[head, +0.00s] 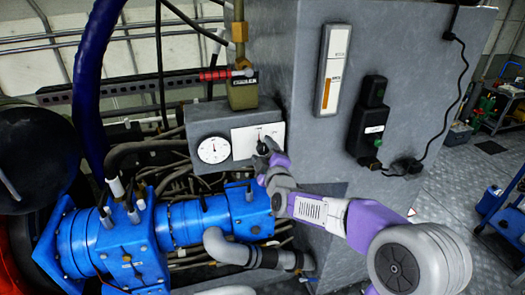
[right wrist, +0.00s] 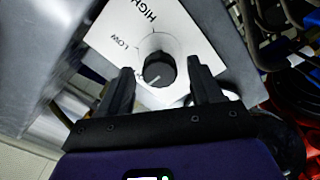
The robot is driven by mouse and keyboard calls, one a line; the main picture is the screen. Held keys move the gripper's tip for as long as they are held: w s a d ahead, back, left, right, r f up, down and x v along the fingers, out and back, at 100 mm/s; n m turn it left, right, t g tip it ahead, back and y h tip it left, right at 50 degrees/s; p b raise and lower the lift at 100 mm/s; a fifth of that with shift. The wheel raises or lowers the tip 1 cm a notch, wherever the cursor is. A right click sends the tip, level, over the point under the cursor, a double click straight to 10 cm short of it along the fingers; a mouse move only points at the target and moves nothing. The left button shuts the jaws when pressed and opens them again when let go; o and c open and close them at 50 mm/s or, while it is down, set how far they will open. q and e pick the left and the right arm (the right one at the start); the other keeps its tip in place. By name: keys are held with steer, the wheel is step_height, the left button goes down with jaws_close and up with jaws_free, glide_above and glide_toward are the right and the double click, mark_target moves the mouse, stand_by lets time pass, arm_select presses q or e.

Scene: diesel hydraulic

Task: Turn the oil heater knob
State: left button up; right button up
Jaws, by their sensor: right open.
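The oil heater knob (right wrist: 158,68) is a round dark knob on a white plate (right wrist: 180,30) marked LOW and HIGH. In the right wrist view it lies between the two dark fingers of my right gripper (right wrist: 161,72), which is open, with a gap visible on each side of the knob. In the head view my right gripper (head: 267,155) is at the white plate (head: 243,140) on the front of the grey box (head: 205,120), and largely hides the knob there. My left gripper is not in view.
A round white gauge (head: 213,149) sits left of the plate. Blue hydraulic units (head: 190,222) and hoses lie below. A tall grey cabinet (head: 400,50) with a vertical indicator (head: 332,72) and a black switch box (head: 368,125) stands to the right.

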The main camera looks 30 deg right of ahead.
steer(key=v, duration=0.6)
steer(key=shift+s, duration=0.25)
steer(key=shift+a, duration=0.15)
